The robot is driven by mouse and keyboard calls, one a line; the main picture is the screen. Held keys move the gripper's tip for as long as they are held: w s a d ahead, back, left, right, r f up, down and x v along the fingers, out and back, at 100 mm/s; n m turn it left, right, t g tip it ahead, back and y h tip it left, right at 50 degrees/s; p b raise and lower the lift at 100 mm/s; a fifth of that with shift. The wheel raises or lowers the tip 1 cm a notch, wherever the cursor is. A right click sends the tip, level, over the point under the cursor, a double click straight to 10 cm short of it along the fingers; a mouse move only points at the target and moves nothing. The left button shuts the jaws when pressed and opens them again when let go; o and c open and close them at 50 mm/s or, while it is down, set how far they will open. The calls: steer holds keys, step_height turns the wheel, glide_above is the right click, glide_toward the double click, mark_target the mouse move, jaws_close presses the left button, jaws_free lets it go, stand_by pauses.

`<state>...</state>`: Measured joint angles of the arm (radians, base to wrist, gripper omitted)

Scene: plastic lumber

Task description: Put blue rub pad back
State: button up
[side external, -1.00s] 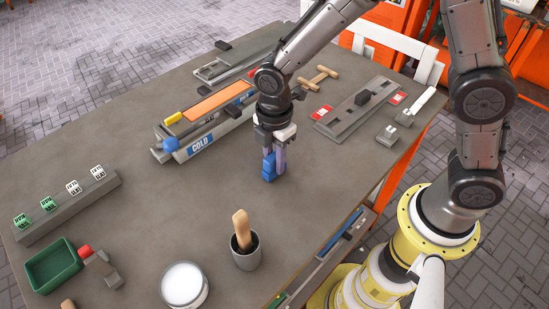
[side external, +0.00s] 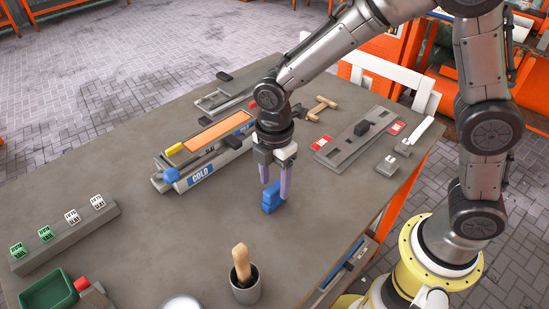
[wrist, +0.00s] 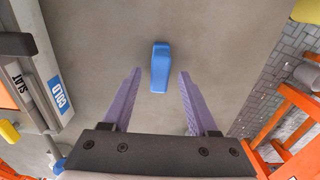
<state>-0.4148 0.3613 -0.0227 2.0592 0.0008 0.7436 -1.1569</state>
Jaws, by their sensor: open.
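The blue rub pad (side external: 270,200) sits on the bare grey table top, right of the grey holder with the COLD label (side external: 201,174). In the wrist view the pad (wrist: 160,68) lies between and apart from the two purple fingertips. My gripper (side external: 274,191) points down over the pad with its fingers spread and nothing held; it also shows open in the wrist view (wrist: 159,72).
A dark cup with a wooden handle (side external: 244,280) stands nearer the camera. A grey rail with a dark slider (side external: 357,134) lies right of my gripper. A block with several labelled cubes (side external: 70,235) is at the left. The table between is clear.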

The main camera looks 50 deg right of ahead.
mark_target(274, 187)
step_height(274, 187, up, 9)
steer(key=s+d+r+m+t, duration=0.2)
steer(key=s+d+r+m, duration=0.1)
steer(key=s+d+m, duration=0.4)
steer(key=s+d+r+m+t, duration=0.3)
steer(key=s+d+m, duration=0.5)
steer(key=s+m, duration=0.2)
steer(key=shift+s+m+t, duration=0.3)
steer(key=shift+m, duration=0.2)
